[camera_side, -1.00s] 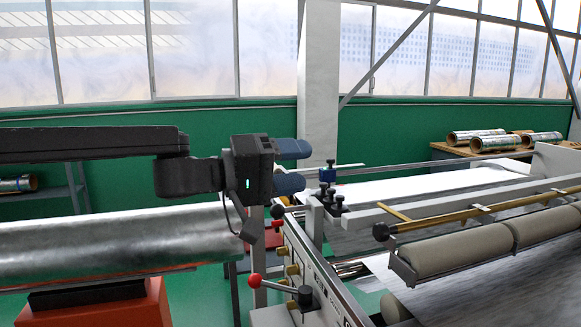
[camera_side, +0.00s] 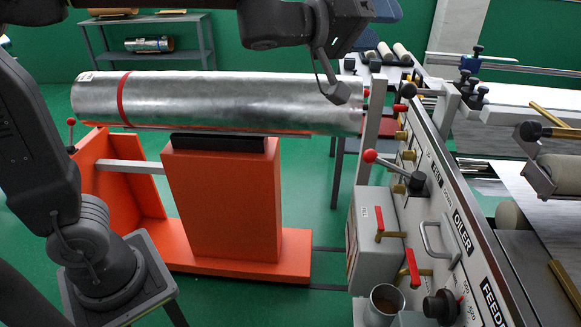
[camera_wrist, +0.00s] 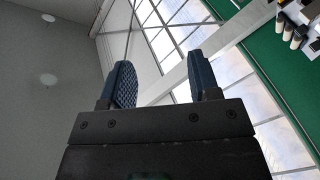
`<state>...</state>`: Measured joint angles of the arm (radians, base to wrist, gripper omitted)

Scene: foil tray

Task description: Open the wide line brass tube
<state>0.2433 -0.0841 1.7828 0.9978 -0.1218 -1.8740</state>
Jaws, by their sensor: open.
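Two valves with red handles and brass tubes stand by the machine's side panel. The upper valve (camera_side: 390,235) is on the grey box, and the lower valve (camera_side: 413,268) is to its right and nearer the camera. I cannot tell which is the wide line. A brass tube (camera_side: 553,131) also runs above the rollers at the right. My gripper (camera_side: 385,25) is at the top of the side view, above the panel and apart from the valves. In the wrist view its two blue fingers (camera_wrist: 163,85) are spread with nothing between them.
A large foil roll (camera_side: 230,100) lies on an orange stand (camera_side: 222,205) at the left. A red-knobbed lever (camera_side: 370,156), a grey handle (camera_side: 436,243) and a metal cup (camera_side: 385,303) crowd the panel (camera_side: 455,210). Green floor shows between stand and machine.

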